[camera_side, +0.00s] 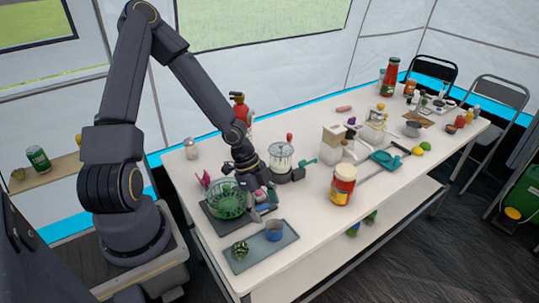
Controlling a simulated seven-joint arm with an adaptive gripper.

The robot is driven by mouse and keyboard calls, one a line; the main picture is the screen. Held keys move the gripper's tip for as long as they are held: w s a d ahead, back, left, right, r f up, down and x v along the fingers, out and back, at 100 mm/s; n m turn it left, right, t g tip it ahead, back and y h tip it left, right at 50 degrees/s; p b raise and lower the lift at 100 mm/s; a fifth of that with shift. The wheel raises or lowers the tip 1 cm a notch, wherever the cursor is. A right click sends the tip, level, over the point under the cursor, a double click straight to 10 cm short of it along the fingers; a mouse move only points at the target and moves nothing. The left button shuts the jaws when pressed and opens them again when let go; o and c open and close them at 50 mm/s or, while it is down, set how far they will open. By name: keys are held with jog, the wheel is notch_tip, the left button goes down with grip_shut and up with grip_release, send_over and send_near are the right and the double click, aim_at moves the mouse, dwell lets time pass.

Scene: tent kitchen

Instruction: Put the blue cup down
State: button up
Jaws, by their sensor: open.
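The blue cup (274,231) stands upright on a flat grey-green tray (259,252) at the near left end of the white table. My gripper (264,203) points down just behind the cup, beside a green basket-like bowl (229,199). It is open and looks apart from the cup, with a small gap between them. The fingertips are small and partly lost among the items around them, so their exact spread is hard to make out.
A green plant-like item (240,249) lies on the tray left of the cup. A glass blender-like jar (281,158) stands behind my gripper. A red-and-yellow jar (343,184) stands to the right. Bare white tabletop (302,208) lies between cup and jar.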

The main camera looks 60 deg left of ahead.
jog(key=s+a+r+n+y, duration=0.3)
jog(key=a+r+n+y, duration=0.35)
jog(key=r, duration=0.55)
jog(key=s+d+r+n+t+h, duration=0.1)
jog(key=s+d+r+n+t, duration=0.1)
jog(key=r, duration=0.6)
jog(key=s+d+r+n+t+h, duration=0.1)
jog(key=s+d+r+n+t, duration=0.1)
jog(key=s+d+r+n, duration=0.2)
notch_tip(320, 180, up, 4)
jog(key=shift+s+d+f+n, duration=0.1)
jog(key=shift+s+d+n, duration=0.35)
jog(key=shift+d, duration=0.25)
jog(key=shift+h, duration=0.25)
